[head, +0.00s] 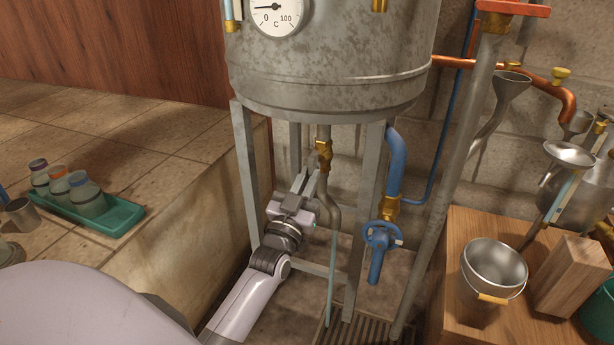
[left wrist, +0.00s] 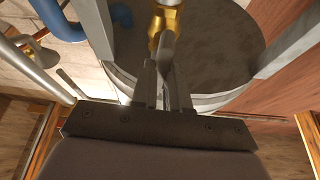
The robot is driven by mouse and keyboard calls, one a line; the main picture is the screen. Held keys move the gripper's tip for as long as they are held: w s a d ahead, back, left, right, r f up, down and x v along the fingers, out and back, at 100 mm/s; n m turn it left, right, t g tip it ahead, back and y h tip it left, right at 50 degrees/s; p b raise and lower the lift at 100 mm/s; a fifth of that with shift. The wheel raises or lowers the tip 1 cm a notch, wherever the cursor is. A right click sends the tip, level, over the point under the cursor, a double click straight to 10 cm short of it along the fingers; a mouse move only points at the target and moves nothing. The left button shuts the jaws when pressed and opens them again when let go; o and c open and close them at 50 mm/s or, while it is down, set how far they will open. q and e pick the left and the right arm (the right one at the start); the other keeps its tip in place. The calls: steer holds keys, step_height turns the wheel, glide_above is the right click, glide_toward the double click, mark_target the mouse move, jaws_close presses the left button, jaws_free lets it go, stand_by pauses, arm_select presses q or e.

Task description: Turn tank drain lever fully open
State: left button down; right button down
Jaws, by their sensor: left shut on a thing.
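The grey metal tank (head: 330,85) stands on a grey leg frame, with a dial gauge (head: 275,12) on its front. Below it a brass drain valve (head: 323,152) sits on the drain pipe. In the left wrist view the brass valve (left wrist: 166,22) is at the top, with a grey drain lever (left wrist: 166,50) reaching from it toward me. My left gripper (head: 302,182) is between the frame legs, just below and left of the valve. Its fingers, also in the left wrist view (left wrist: 166,85), are shut on the lever. The lever is mostly hidden in the head view. My right gripper is not in view.
Frame legs (head: 246,175) stand close around my left gripper. A blue pipe with a blue valve wheel (head: 382,237) is to the right. A floor grate (head: 350,328) lies below. A bucket (head: 494,272) stands on a wooden box at right; a green bottle tray (head: 115,217) lies left.

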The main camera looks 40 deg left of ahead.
arm_select(q)
steer(key=shift+n+y, duration=0.4)
steer(key=shift+n, duration=0.4)
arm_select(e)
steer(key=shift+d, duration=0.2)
arm_select(q)
steer(key=shift+n, duration=0.3)
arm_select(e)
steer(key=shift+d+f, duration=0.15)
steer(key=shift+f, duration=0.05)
arm_select(q)
steer(key=c, duration=1.1)
jaws_free()
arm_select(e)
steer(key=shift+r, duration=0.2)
arm_select(q)
steer(key=shift+s+d+f+p, duration=0.15)
steer(key=shift+s+f+p, duration=0.15)
steer(key=shift+s, duration=0.1)
steer(key=v, duration=0.6)
steer(key=shift+s+d+r+p, duration=0.1)
steer(key=shift+p, duration=0.25)
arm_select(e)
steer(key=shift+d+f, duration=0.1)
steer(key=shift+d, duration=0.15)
